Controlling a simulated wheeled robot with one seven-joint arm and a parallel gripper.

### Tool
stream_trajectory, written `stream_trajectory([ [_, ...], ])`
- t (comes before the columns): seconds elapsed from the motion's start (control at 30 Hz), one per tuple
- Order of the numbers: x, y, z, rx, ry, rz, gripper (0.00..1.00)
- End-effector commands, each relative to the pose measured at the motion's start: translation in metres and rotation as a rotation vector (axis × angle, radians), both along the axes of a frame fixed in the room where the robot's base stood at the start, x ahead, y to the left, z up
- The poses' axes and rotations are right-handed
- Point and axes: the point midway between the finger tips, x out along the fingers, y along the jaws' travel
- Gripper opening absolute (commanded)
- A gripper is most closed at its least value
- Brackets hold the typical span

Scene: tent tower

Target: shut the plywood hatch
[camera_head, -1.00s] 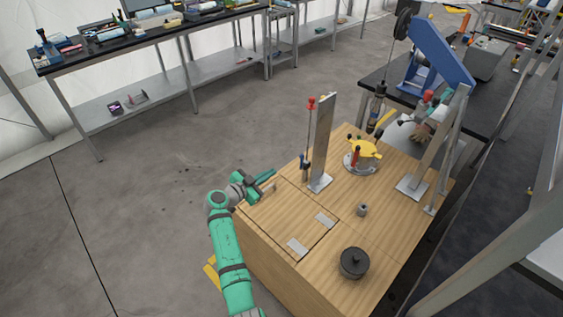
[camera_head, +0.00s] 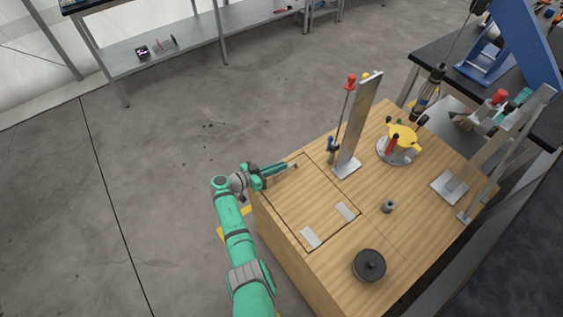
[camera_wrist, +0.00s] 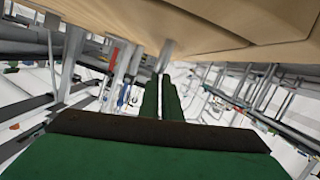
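The plywood hatch (camera_head: 303,205) lies flat in the top of a wooden box, its outline showing as a thin dark seam. Two pale metal hinge plates (camera_head: 346,211) sit along its near right edge. My gripper (camera_head: 283,168) is at the hatch's far left edge, low over the box top. In the wrist view its two green fingers (camera_wrist: 161,98) lie side by side, with only a thin gap and nothing visible between them. A small grey post (camera_wrist: 165,55) shows just beyond the fingertips, below the plywood; whether they touch it is unclear.
On the box top stand an upright metal plate (camera_head: 361,125), a yellow-topped fixture (camera_head: 402,138), a small grey cylinder (camera_head: 388,206) and a dark round weight (camera_head: 369,265). A dark workbench is at the upper right. The floor left of the box is clear.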

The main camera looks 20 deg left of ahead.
Motion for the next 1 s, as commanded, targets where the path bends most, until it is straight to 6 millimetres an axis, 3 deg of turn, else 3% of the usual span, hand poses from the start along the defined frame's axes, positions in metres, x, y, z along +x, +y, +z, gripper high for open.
stream_trajectory([
  [0.03,-0.004,-0.004,-0.009,0.001,0.016,-0.004,0.00],
  [0.47,-0.006,-0.003,-0.010,0.001,0.022,-0.003,0.00],
  [0.57,-0.005,-0.001,-0.001,0.001,0.018,-0.003,0.00],
  [0.77,0.002,0.003,0.039,0.004,0.002,-0.004,0.00],
  [1.0,-0.036,0.038,0.051,0.001,0.002,0.000,0.00],
])
